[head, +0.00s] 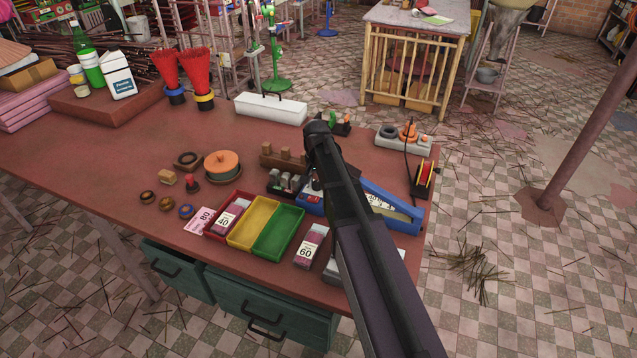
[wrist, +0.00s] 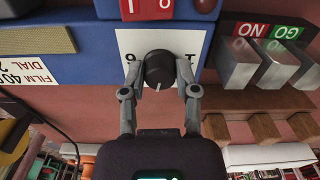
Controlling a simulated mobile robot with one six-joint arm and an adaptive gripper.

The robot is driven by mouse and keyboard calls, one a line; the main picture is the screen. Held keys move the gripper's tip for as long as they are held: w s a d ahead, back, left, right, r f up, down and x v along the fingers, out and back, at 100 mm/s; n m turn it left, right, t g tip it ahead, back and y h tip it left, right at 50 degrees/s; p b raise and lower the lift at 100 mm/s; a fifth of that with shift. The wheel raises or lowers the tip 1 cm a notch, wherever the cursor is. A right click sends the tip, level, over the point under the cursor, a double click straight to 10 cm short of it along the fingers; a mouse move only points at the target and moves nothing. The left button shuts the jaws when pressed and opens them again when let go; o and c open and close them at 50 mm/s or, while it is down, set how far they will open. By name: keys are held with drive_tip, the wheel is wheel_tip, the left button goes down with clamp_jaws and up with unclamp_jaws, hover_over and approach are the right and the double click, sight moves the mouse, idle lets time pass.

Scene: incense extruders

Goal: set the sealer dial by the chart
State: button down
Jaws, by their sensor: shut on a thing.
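The blue sealer (head: 405,215) stands at the right end of the brown table, partly hidden behind my arm. Its black dial (wrist: 158,68) shows in the wrist view, on a white plate (wrist: 125,42) with printed numbers, seen upside down. A pale pointer line on the dial points toward the bottom of the picture. My gripper (wrist: 161,88) is shut on the dial, one finger on each side. In the head view my arm hides the dial. Part of a white chart with "FILM" and "DIAL" (wrist: 14,78) shows at the wrist view's left edge.
A red switch (wrist: 147,8) is beside the dial plate. A GO/NO block (wrist: 262,38) with metal pieces stands close by. Red, yellow (head: 240,237) and green trays and labelled packs (head: 308,247) lie left of my arm. A wire spool (head: 424,180) stands near the right edge.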

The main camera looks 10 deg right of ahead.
drive_tip(key=shift+s+m, duration=0.1)
drive_tip(key=shift+m, duration=0.7)
drive_tip(key=shift+d, duration=0.1)
drive_tip(key=shift+c, duration=1.8)
unclamp_jaws()
